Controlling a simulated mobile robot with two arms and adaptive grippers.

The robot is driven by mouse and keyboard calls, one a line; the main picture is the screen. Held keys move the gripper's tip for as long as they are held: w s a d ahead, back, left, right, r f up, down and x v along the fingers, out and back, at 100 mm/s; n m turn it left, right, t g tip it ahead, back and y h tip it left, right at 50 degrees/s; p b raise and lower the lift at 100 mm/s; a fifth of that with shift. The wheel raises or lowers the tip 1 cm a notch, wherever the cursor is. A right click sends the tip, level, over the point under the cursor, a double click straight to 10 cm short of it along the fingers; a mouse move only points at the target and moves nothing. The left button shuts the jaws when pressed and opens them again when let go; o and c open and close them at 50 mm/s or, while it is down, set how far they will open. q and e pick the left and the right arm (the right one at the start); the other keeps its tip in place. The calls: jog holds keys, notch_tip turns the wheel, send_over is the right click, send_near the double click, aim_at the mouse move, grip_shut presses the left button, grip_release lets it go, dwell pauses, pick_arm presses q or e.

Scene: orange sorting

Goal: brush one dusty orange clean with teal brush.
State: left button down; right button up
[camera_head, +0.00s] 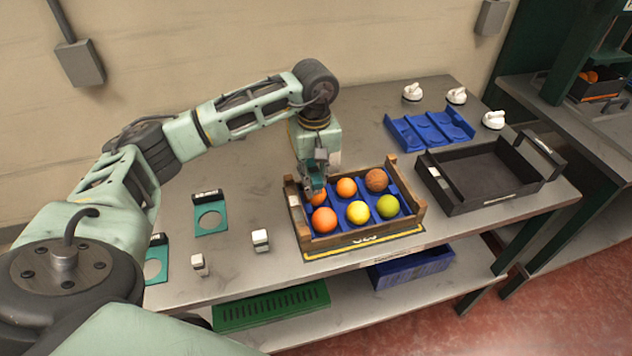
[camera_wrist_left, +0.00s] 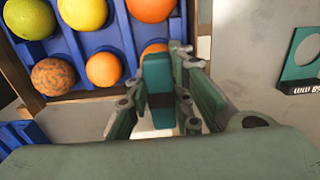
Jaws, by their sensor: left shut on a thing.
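My left gripper (camera_head: 314,177) is shut on the teal brush (camera_wrist_left: 158,78), over the back left corner of the wooden crate (camera_head: 363,239). The brush is at the back left orange (camera_head: 319,198), which it partly hides; I cannot tell whether it touches. This orange also shows behind the brush in the left wrist view (camera_wrist_left: 152,48). A mottled brown orange (camera_head: 376,180) sits at the back right, seen too in the left wrist view (camera_wrist_left: 52,77). A plain orange (camera_head: 346,188) sits between them. My right gripper is not in view.
The crate's front row holds an orange (camera_head: 324,220), a yellow fruit (camera_head: 358,212) and a green one (camera_head: 388,206). A black tray (camera_head: 463,203) stands to the right, a blue tray (camera_head: 405,137) behind it. Teal holders (camera_head: 210,228) and small white blocks (camera_head: 260,239) lie left.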

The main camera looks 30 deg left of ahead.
pick_arm(q)
jog(key=shift+s+d, duration=0.1)
jog(key=shift+s+d, duration=0.8)
jog(key=shift+d, duration=0.15)
jog(key=shift+w+a+b, duration=0.45)
jog(key=shift+w+a, duration=0.45)
jog(key=shift+a, duration=0.15)
jog(key=shift+s+d, duration=0.9)
jog(key=shift+d, duration=0.15)
jog(key=shift+w+a+b, duration=0.45)
jog(key=shift+w+a, duration=0.45)
jog(key=shift+a, duration=0.15)
jog(key=shift+s+d, duration=0.45)
jog(key=shift+d, duration=0.05)
jog(key=shift+r, duration=0.1)
